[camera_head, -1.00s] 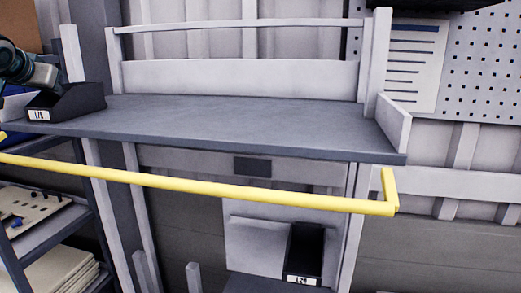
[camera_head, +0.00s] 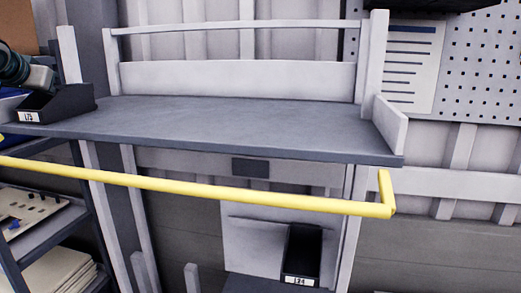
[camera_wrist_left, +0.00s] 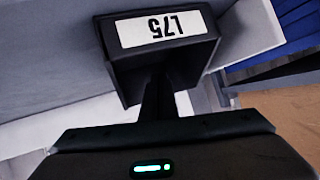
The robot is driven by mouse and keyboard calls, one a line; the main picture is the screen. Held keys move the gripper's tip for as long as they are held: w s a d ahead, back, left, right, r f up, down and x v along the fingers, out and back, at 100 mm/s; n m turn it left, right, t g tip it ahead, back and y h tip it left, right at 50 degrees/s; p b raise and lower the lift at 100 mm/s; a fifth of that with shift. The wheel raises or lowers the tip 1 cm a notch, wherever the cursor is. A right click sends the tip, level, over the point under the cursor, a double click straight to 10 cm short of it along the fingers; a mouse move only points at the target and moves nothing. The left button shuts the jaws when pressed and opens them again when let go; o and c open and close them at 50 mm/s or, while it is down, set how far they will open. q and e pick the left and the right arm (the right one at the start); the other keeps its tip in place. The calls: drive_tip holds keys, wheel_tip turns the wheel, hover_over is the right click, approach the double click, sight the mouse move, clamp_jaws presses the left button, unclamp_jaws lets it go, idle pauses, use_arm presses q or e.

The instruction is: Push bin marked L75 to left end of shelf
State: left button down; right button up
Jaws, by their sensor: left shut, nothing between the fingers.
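The black bin marked L75 (camera_head: 62,103) sits at the left end of the grey shelf (camera_head: 240,125), its label facing the front. In the left wrist view the bin (camera_wrist_left: 197,55) appears upside down with the label L75 readable. My left gripper (camera_wrist_left: 158,88) is shut and empty, its dark fingers right at the bin. Whether they touch it is unclear. In the head view only part of my left arm shows above the bin; the fingertips are hidden. My right gripper is in neither view.
A pale end panel (camera_wrist_left: 250,28) stands close beside the bin; any gap is unclear. A yellow rail (camera_head: 200,190) runs below the shelf front. Another black bin (camera_head: 303,250) stands lower down. The shelf right of the L75 bin is clear.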

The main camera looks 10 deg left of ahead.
use_arm(q)
drive_tip(key=shift+d, duration=0.25)
drive_tip(key=shift+r, duration=0.1)
wheel_tip(320, 180, up, 15)
idle(1.6)
drive_tip(key=shift+f, duration=0.2)
